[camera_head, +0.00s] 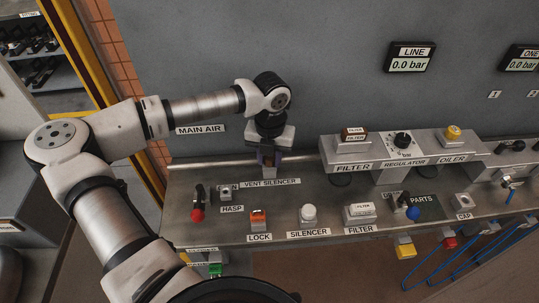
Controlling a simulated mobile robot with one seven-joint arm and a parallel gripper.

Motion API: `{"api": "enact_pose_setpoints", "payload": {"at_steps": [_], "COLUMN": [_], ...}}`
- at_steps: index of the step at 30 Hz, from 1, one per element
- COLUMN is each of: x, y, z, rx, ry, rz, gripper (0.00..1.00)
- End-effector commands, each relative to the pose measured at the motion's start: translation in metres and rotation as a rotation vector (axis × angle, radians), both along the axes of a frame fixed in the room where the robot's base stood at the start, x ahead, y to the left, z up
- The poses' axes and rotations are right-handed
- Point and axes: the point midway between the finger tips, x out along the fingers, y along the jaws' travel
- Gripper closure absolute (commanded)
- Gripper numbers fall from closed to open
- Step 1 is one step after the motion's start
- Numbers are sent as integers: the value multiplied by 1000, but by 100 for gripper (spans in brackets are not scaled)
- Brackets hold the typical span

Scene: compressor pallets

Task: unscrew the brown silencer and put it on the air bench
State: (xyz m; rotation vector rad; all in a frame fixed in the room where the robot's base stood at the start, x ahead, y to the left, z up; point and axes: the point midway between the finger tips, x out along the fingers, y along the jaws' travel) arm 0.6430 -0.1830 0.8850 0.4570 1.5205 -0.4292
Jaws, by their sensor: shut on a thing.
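My gripper (266,161) points down at the back of the bench, just above the VENT SILENCER label (271,183). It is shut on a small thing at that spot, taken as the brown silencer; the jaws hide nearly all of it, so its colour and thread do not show. I cannot tell whether it is still seated in its port. The air bench (270,208) is a grey metal top with labelled stations. A pale round-topped part (309,213) stands behind the SILENCER label (308,233) on it.
A red-ended lever (198,211), an orange lock (258,218) and a filter box (361,211) stand along the bench. A pipe (240,161) runs along its back. The filter, regulator and oiler block (400,148) rises at right. Bare metal shows between stations.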

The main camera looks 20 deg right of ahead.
Motion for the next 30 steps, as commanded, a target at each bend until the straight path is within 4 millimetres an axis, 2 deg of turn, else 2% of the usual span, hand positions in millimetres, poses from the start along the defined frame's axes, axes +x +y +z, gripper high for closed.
{"api": "enact_pose_setpoints", "payload": {"at_steps": [1, 5, 30], "x": [11, 11, 13], "y": [5, 4, 2], "z": [2, 3, 6], "rx": [-9, -16, -25], "ry": [-5, -3, -13], "rz": [102, 156, 157], "gripper": [100, 100, 100]}}
